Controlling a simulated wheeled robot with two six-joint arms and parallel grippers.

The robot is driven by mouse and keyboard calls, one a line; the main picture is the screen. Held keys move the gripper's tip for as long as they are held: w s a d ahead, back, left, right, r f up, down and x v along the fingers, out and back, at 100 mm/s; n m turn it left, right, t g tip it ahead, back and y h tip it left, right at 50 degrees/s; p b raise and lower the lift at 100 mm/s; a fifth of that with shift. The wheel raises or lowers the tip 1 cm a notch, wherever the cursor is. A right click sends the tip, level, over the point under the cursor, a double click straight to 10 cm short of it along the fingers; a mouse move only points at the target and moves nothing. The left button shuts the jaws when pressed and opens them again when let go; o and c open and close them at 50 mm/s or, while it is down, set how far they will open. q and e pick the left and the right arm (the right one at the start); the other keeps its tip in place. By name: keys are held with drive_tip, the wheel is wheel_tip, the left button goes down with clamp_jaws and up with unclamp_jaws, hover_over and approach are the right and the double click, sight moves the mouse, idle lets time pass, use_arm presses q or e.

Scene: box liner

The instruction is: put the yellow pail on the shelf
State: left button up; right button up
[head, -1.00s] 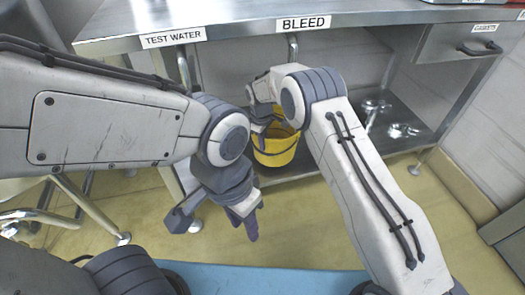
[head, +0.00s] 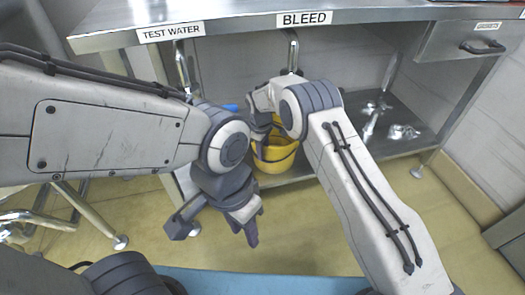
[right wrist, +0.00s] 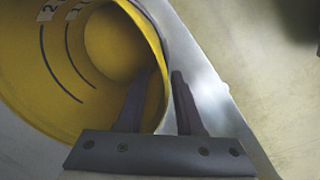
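The yellow pail (head: 280,160) is at the front of the steel lower shelf (head: 345,148) under the bench. It looks upright, with its dark handle lying across its front; its base contact is not clear. My right gripper (head: 262,143) reaches down at the pail's left side and hides part of its rim. In the right wrist view its two fingers (right wrist: 160,95) straddle the pail's wall (right wrist: 110,105), one inside and one outside, with a gap showing. My left gripper (head: 255,225) hangs in front of the shelf, empty, its fingertips apart.
Valve fittings (head: 376,118) lie on the shelf to the right of the pail, with bare shelf between. A blue item (head: 231,107) shows behind my left arm. The bench top (head: 235,20) overhangs the shelf. A stool leg (head: 92,215) stands at left.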

wheel_tip(320, 180, up, 12)
drive_tip(key=s+p, duration=0.1)
drive_tip(key=p, duration=0.4)
drive_tip(key=shift+a+r, duration=0.15)
drive_tip(key=shift+a, duration=0.1)
